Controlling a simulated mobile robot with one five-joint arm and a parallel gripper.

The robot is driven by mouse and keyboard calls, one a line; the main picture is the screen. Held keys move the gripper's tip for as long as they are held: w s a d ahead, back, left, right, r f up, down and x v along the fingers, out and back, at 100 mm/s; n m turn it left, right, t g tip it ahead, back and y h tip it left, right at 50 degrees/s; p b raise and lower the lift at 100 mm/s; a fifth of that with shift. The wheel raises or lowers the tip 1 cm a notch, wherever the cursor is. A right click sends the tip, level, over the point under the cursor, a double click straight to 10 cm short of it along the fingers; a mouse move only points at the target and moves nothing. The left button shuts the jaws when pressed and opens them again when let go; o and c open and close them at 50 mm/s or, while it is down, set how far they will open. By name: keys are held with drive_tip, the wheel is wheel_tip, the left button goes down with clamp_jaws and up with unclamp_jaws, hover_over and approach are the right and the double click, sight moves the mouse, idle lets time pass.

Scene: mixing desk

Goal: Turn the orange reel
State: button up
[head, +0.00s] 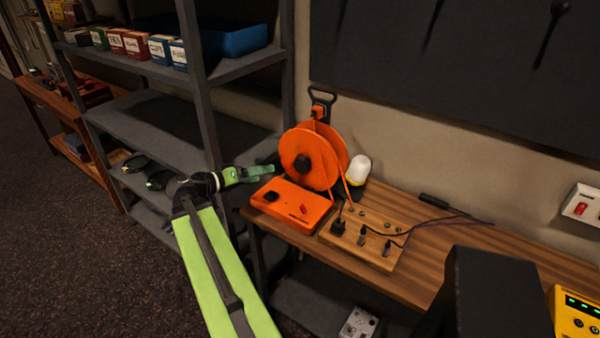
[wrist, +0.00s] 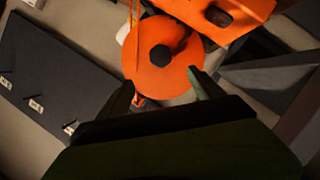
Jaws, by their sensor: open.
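The orange reel (head: 314,156) stands upright at the left end of the wooden desk, with a dark hub knob on its face and a black handle above it. In the wrist view the reel (wrist: 178,72) shows face-on, with its dark hub (wrist: 160,56) near the middle. My gripper (head: 266,171) is open and empty, just left of the reel in the head view. In the wrist view the fingertips of my gripper (wrist: 160,84) point at the reel's lower part. I cannot tell whether they touch it.
An orange box (head: 292,203) lies in front of the reel. A wooden socket board (head: 372,232) with plugs and a white-topped canister (head: 358,169) stand to the right. A grey shelf (head: 203,95) rises close on the left. A dark panel (head: 440,70) hangs behind.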

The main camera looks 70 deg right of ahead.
sight(300, 166)
drive_tip(key=b+x, duration=0.4)
drive_tip(key=x, duration=1.3)
drive_tip(key=shift+d+b, duration=0.15)
drive_tip(key=shift+b, duration=0.2)
drive_tip(key=shift+c, duration=0.5)
clamp_jaws()
